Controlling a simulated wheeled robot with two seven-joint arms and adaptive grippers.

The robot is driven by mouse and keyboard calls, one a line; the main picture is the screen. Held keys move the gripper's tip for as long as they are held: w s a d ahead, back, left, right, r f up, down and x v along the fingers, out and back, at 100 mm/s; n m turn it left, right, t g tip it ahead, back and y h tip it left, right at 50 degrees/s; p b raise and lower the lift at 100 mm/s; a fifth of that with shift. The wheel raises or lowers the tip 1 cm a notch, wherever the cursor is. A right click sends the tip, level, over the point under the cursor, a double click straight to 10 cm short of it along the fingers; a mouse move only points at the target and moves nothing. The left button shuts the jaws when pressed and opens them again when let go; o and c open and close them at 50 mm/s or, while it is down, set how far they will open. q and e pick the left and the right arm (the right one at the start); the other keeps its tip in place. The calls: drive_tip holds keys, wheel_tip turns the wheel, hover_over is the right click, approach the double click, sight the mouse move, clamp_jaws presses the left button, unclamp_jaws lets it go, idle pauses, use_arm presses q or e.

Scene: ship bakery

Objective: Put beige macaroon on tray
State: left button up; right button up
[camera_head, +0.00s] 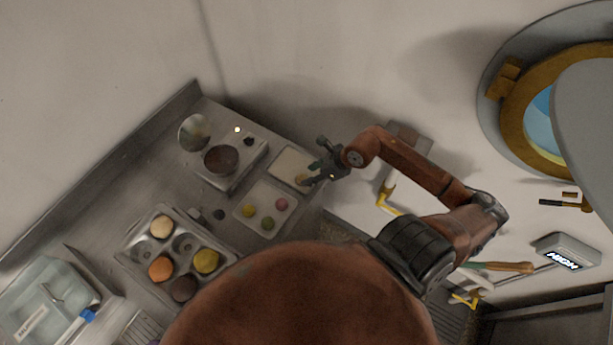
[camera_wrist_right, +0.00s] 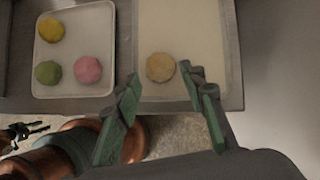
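The beige macaroon (camera_wrist_right: 160,67) lies on a pale cream rectangular board or tray (camera_wrist_right: 207,40); this surface also shows in the head view (camera_head: 290,160). My right gripper (camera_wrist_right: 160,78) is open, its two green fingers apart. In the wrist view the macaroon appears between and just beyond the fingertips, not gripped. In the head view the right gripper (camera_head: 312,170) is at the right edge of that surface and partly covers the macaroon. A white tray (camera_head: 241,212) beside it holds yellow, green and pink macaroons.
A metal muffin tin (camera_head: 140,238) with several round pastries stands at the lower left. A scale-like unit with a dark bowl (camera_head: 221,160) is behind the trays. A clear container (camera_head: 45,295) is at the far left. The counter ends at the right of the trays.

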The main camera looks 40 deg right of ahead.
drive_tip(key=v, duration=0.8)
drive_tip(key=shift+s+r, duration=0.2)
drive_tip(key=shift+r, duration=0.05)
